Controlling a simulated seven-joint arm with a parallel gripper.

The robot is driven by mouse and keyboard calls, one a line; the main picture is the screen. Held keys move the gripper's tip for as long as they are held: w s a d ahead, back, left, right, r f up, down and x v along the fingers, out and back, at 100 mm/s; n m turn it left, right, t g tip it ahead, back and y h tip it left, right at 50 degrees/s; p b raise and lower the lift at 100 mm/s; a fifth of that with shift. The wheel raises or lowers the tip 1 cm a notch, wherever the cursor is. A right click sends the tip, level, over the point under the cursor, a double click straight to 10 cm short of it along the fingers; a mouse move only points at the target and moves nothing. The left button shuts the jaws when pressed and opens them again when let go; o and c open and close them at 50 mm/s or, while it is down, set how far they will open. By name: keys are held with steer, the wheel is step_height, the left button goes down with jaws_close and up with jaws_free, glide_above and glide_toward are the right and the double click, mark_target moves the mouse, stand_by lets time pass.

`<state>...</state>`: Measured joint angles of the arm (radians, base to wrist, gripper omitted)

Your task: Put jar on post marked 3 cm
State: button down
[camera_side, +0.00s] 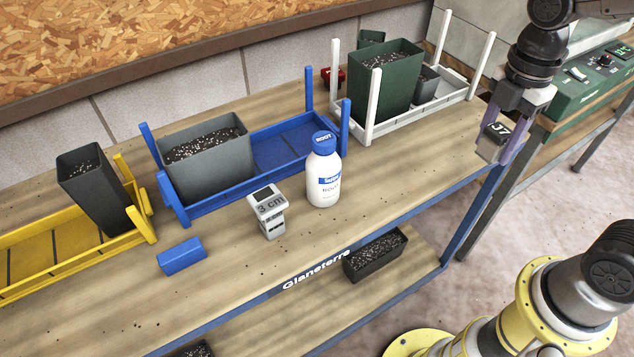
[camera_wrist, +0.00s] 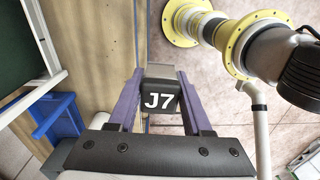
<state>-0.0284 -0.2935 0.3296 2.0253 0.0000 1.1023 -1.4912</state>
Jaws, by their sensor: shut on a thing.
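My gripper (camera_side: 494,146) is at the right, raised near the right end of the bench, with purple fingers. It is shut on a small squarish grey jar (camera_side: 487,150) with a black face marked J7. In the wrist view the jar (camera_wrist: 160,98) sits between the two fingertips (camera_wrist: 159,76), its J7 face toward the camera. The post marked 3 cm (camera_side: 268,213) is a short grey stand with a dark square on its top, near the bench's front edge. Nothing stands on it. My gripper is well to the right of the post and higher.
A white bottle with a blue cap (camera_side: 323,170) stands close right of the post. A blue block (camera_side: 182,256) lies to its left. Behind are blue (camera_side: 205,208), yellow (camera_side: 70,265) and white (camera_side: 440,103) crates with pots. The bench front by the post is clear.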

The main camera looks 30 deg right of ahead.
steer(key=w+a+r+m, duration=0.1)
steer(key=w+a+r, duration=0.25)
steer(key=a, duration=0.25)
steer(key=w+a+r+m, duration=0.1)
steer(key=w+a+r, duration=0.2)
steer(key=a+r, duration=0.25)
steer(key=s+a+n, duration=0.2)
steer(key=a+n, duration=0.1)
steer(key=a, duration=1.1)
glide_above(269, 197)
steer(key=s+d, duration=0.1)
step_height(269, 197, down, 8)
steer(key=shift+s+r, duration=0.1)
steer(key=shift+s, duration=0.05)
steer(key=shift+w+a+f, duration=0.35)
steer(key=shift+w+f, duration=0.05)
steer(key=shift+f, duration=0.2)
steer(key=shift+w+a+f, duration=0.1)
steer(key=shift+f, duration=0.85)
steer(key=shift+w+a+f, duration=0.1)
steer(key=shift+f, duration=0.8)
steer(key=shift+f, duration=0.1)
